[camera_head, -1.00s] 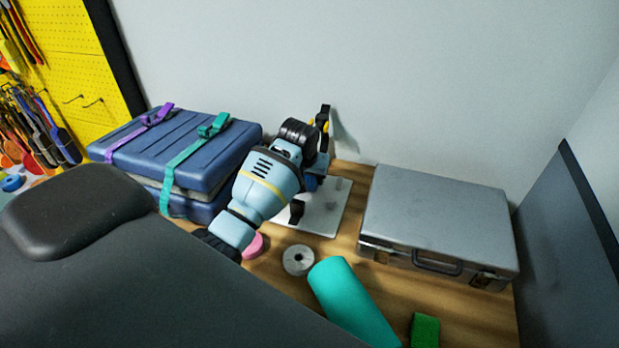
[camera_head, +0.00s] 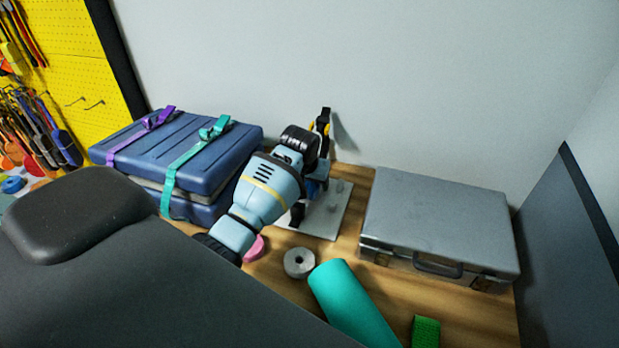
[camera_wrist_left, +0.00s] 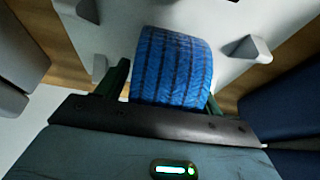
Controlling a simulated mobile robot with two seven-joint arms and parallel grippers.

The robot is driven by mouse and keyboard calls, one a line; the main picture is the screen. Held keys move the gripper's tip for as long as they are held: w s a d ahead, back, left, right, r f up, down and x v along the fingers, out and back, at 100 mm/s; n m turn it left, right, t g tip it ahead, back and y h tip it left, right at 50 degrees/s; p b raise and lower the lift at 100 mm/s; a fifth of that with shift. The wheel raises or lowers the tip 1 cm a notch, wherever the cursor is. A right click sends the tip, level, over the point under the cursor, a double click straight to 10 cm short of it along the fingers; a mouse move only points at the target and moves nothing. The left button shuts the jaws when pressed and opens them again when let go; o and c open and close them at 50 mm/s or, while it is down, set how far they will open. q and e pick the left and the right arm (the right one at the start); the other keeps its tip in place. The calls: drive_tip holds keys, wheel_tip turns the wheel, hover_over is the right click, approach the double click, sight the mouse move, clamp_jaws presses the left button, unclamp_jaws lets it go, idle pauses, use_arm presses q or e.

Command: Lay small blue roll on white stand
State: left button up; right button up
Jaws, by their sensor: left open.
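The small blue roll (camera_wrist_left: 172,68) has dark grooves and sits between the two fingers of my left gripper (camera_wrist_left: 165,92) in the left wrist view. The fingers are open, one on each side of it. The white stand (camera_wrist_left: 130,15) with grey wedge-shaped pegs lies behind the roll; I cannot tell whether the roll touches it. In the head view my left gripper (camera_head: 313,178) is over the left part of the white stand (camera_head: 328,222), and the arm and gripper hide most of the roll. My right gripper is not in view.
A strapped blue case (camera_head: 195,150) stands left of the arm and a silver case (camera_head: 440,215) right of the stand. In front are a grey roll (camera_head: 299,263), a pink roll (camera_head: 255,249), a teal roll (camera_head: 352,302) and a green block (camera_head: 426,331). A wall closes the back.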

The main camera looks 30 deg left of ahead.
use_arm(q)
drive_tip(key=v, duration=1.2)
drive_tip(key=shift+s+r, duration=0.1)
